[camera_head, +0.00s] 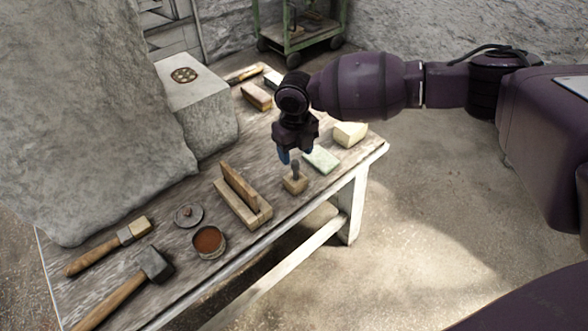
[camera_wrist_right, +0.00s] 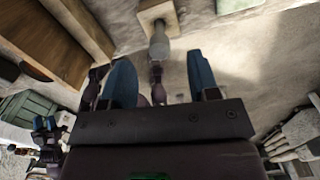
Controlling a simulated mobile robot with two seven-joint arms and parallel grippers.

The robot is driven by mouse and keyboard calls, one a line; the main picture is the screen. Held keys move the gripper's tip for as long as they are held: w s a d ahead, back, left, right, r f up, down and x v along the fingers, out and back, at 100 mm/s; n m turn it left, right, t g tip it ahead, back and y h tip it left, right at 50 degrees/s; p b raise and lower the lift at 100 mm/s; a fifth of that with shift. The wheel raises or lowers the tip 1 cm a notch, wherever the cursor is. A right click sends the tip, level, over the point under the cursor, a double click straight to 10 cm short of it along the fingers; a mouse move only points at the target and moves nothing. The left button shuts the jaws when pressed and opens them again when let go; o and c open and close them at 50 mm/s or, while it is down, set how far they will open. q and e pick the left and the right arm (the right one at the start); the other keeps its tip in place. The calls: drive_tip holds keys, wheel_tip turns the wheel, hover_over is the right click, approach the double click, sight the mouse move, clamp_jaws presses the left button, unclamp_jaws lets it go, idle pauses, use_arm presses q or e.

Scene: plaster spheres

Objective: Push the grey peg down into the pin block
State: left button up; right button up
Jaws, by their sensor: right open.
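The pin block (camera_head: 294,185) is a small light wooden block near the front edge of the table. The grey peg (camera_head: 296,170) stands upright out of its top, with a good length showing. My right gripper (camera_head: 296,156) is open just above the peg, with its blue fingers pointing down. In the right wrist view the peg (camera_wrist_right: 159,46) shows ahead of the open gripper (camera_wrist_right: 161,72), roughly in line with the gap between the fingers. The pin block (camera_wrist_right: 156,13) is at the top edge there. I cannot tell whether the gripper touches the peg. My left gripper is not seen.
A wooden holder (camera_head: 243,208) stands just left of the block. A green sponge-like pad (camera_head: 322,160) and a pale yellow block (camera_head: 350,134) lie behind to the right. A round tin (camera_head: 209,243), a mallet (camera_head: 135,280) and a brush (camera_head: 110,246) lie further left.

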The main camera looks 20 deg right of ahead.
sight(296, 162)
drive_tip(key=shift+s+f+b, duration=0.1)
drive_tip(key=shift+f+b, duration=0.6)
drive_tip(key=shift+f, duration=1.95)
drive_tip(key=shift+r, duration=0.15)
clamp_jaws()
